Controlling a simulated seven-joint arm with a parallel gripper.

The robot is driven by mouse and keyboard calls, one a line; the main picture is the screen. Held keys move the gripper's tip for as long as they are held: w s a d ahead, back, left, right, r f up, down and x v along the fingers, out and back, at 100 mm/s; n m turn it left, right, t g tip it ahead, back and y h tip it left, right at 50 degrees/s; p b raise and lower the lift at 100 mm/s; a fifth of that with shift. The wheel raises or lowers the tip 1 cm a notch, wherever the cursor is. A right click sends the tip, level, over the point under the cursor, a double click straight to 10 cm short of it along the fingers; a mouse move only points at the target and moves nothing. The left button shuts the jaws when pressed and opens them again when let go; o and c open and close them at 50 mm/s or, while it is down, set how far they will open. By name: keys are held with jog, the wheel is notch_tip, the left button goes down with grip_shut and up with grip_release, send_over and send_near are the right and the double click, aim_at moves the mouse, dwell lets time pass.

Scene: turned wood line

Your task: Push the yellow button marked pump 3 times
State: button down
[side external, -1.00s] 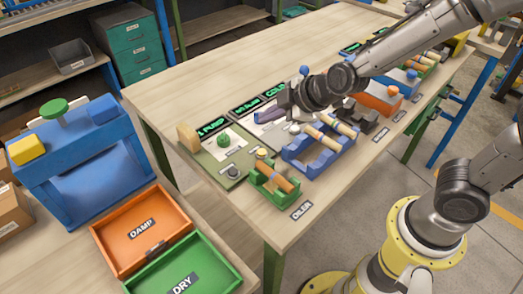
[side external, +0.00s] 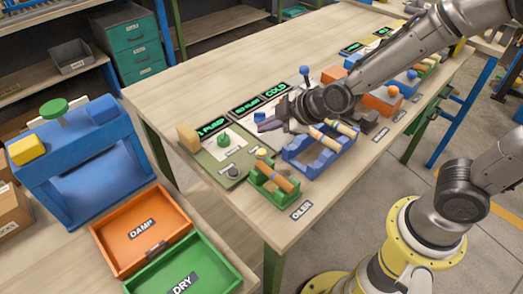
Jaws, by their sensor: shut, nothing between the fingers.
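A grey-green control panel (side external: 212,154) lies on the near left part of the workbench. A small yellow button (side external: 261,152) sits at its right side; its marking is too small to read. A green knob (side external: 223,140) and a dark round knob (side external: 233,173) are on the same panel. A display (side external: 211,127) behind it reads "PUMP" in green letters. My gripper (side external: 270,124) is shut and empty, behind and slightly right of the yellow button, apart from it. My wrist hides part of the bench behind it.
A green cradle (side external: 262,190) and a blue rack (side external: 303,166) holding turned wood pieces stand beside the panel. A display reading "COLD" (side external: 276,90) is behind my gripper. Orange (side external: 117,262) and green (side external: 160,290) trays are at lower left. The bench's far left is clear.

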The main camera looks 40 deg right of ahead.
aim_at(266, 153)
jog(key=shift+f, duration=2.5)
jog(key=shift+f, duration=0.15)
jog(key=shift+f, duration=0.25)
jog(key=shift+f, duration=0.4)
dwell(0.9)
jog(key=shift+r, duration=0.8)
jog(key=shift+r, duration=2.5)
dwell(0.5)
